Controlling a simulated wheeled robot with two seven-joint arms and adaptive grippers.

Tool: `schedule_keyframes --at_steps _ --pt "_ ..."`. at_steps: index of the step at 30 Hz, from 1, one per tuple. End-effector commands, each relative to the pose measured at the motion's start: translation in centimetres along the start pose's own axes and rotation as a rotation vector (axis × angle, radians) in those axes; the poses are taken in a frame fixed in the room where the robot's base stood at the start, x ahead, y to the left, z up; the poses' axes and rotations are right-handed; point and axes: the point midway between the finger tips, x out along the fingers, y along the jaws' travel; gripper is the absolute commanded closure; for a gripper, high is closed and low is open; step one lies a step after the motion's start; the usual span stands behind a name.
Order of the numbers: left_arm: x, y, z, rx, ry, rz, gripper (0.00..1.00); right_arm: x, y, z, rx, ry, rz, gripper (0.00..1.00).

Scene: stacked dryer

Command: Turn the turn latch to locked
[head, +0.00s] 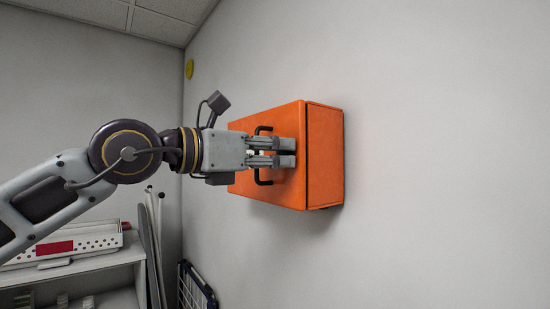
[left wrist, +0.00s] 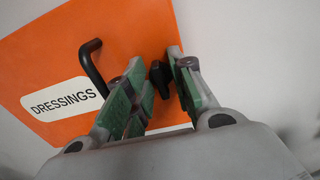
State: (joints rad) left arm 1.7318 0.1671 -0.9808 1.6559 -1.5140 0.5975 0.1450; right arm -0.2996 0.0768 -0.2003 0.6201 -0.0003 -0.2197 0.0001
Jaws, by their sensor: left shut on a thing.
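An orange wall box (head: 325,155) with a "DRESSINGS" label (left wrist: 58,98) hangs on the wall. My left gripper (head: 291,152) is at the front of the box, near its right edge in the head view. In the left wrist view, the black turn latch (left wrist: 159,78) sits between the green-padded fingers of the left gripper (left wrist: 158,70). The gripper is shut on this latch. The latch is hidden behind the fingers in the head view, and its exact angle is hard to tell. My right gripper is not in view.
A black bar handle (left wrist: 92,70) on the box front stands close beside the left fingers; its ends show above and below the gripper in the head view. A white shelf (head: 75,270) and a dark folded rack (head: 195,287) are at lower left. The wall at right is clear.

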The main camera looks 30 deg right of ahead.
Motion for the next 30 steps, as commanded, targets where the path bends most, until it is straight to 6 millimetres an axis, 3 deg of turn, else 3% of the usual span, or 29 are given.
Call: schedule_keyframes --at_steps 6,7,9,22,30 --pt "0.0 0.0 0.1 0.001 0.000 0.001 1.00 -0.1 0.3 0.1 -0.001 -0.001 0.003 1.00" --pt "0.0 0.0 0.1 0.001 0.000 0.001 0.75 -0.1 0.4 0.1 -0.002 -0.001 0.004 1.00" --pt "0.0 0.0 0.1 0.000 -0.001 0.001 0.70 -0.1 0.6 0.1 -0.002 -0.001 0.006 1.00" --pt "-0.3 0.1 0.1 -0.001 0.000 0.001 0.70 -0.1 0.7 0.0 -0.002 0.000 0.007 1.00" --pt "-2.0 0.1 0.0 -0.001 0.001 0.001 0.70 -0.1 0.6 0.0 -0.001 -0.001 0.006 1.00"
